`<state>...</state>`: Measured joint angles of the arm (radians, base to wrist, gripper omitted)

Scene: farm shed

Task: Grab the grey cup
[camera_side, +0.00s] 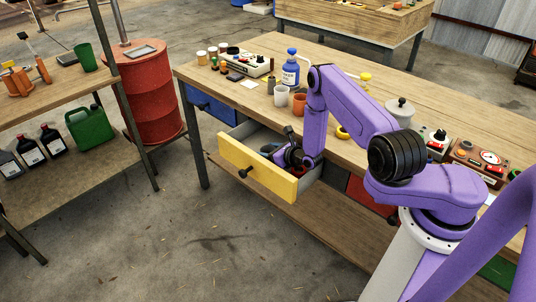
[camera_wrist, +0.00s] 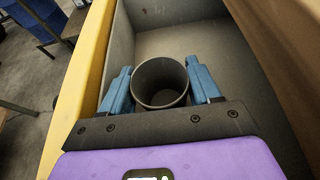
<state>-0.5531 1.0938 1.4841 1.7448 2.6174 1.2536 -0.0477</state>
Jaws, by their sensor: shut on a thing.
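The grey cup (camera_wrist: 160,84) stands upright inside the open drawer in the wrist view, its mouth facing the camera. My gripper (camera_wrist: 160,88) has one blue finger on each side of the cup and is shut on it. In the side view my gripper (camera_side: 291,156) reaches down into the open drawer with the yellow front (camera_side: 240,165). The cup cannot be made out clearly there, as my arm and the drawer front cover much of the inside.
The workbench (camera_side: 340,75) above the drawer holds a white cup (camera_side: 281,96), an orange cup (camera_side: 299,104), a blue bottle (camera_side: 290,70) and a lidded pot (camera_side: 400,112). The drawer walls and the bench edge lie close around my gripper.

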